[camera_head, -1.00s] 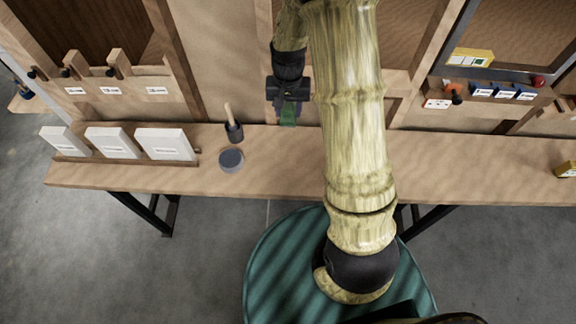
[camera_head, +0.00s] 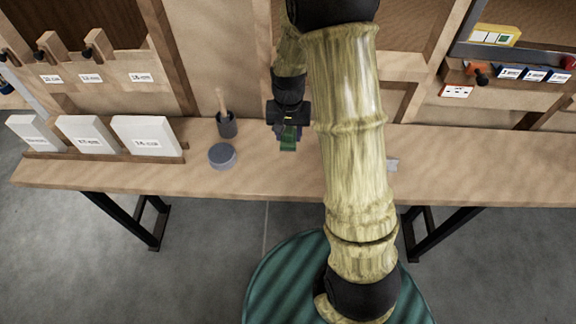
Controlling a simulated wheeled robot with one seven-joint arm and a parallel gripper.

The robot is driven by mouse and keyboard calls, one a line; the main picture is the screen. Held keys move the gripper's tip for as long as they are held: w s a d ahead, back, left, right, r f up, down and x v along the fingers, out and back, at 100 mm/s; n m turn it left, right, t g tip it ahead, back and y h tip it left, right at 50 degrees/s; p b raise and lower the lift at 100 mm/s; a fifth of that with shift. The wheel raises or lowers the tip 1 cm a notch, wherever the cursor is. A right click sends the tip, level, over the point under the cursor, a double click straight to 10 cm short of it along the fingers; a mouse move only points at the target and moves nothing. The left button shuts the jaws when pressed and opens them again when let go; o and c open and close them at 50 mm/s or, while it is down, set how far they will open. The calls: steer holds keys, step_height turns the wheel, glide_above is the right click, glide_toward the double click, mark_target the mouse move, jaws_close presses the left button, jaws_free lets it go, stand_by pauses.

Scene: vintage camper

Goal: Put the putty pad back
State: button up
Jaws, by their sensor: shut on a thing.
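My gripper (camera_head: 289,128) is shut on a small green pad (camera_head: 289,143), which looks like the putty pad. It hangs below the jaws, in front of the panel and above the wooden bench (camera_head: 480,170). I cannot tell how high the pad is above the bench top. My own arm covers much of the bench to the right of the gripper.
A dark cup (camera_head: 227,125) with a wooden-handled tool and a round grey tin (camera_head: 222,156) stand left of the gripper. Several white boxes (camera_head: 146,136) stand on a rack further left. A shelf (camera_head: 508,92) holds small items at right. The right bench top is clear.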

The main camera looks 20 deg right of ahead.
steer(key=shift+f, duration=3.05)
steer(key=shift+f, duration=1.9)
steer(key=shift+f, duration=0.2)
steer(key=o, duration=1)
steer(key=shift+o, duration=0.2)
steer(key=shift+r, duration=0.1)
